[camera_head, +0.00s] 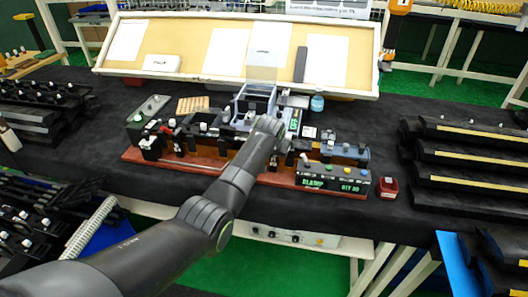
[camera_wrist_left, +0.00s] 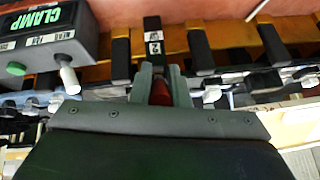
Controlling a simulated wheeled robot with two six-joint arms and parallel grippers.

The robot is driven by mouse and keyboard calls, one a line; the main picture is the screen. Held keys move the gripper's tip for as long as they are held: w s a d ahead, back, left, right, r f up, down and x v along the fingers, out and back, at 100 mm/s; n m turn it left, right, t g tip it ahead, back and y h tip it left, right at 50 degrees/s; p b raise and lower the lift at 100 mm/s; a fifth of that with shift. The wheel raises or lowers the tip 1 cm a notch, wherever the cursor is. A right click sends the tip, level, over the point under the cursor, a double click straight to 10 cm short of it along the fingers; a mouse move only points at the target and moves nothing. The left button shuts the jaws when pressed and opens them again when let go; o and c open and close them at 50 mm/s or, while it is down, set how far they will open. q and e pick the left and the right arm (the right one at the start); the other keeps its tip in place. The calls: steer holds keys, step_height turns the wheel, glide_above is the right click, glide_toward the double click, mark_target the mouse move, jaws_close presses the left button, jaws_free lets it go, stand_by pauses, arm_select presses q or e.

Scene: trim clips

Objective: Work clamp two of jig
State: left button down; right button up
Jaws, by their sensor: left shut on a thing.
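The jig (camera_head: 205,166) is a long reddish-brown base with a row of black clamps, standing on the dark table. In the left wrist view, a black clamp post (camera_wrist_left: 153,45) carries a white label that seems to read 2. My left gripper (camera_wrist_left: 160,76) is shut on a red clamp handle (camera_wrist_left: 160,93) just in front of that post. In the head view my left arm reaches over the middle of the jig and hides its own fingers and the handle. My right gripper is not in view.
A control box (camera_head: 333,180) with a green CLAMP display sits at the jig's right end; it also shows in the left wrist view (camera_wrist_left: 45,45). A small red box (camera_head: 388,188) lies to its right. Racks of black trim (camera_head: 465,155) stand at the right. A tilted board (camera_head: 190,48) stands behind.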

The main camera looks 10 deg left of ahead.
arm_select(q)
steer(key=shift+w+r+g+b, duration=0.35)
steer(key=shift+g+b, duration=0.25)
steer(key=shift+g, duration=0.3)
steer(key=shift+r+g+b, duration=0.15)
steer(key=shift+g+b, duration=0.15)
steer(key=shift+g, duration=0.1)
steer(key=c, duration=1.4)
jaws_free()
steer(key=shift+w, duration=0.1)
steer(key=shift+r, duration=0.1)
steer(key=shift+p+v, duration=0.3)
steer(key=shift+v, duration=0.65)
steer(key=b+v, duration=0.3)
steer(key=v, duration=1.2)
steer(key=shift+r, duration=0.1)
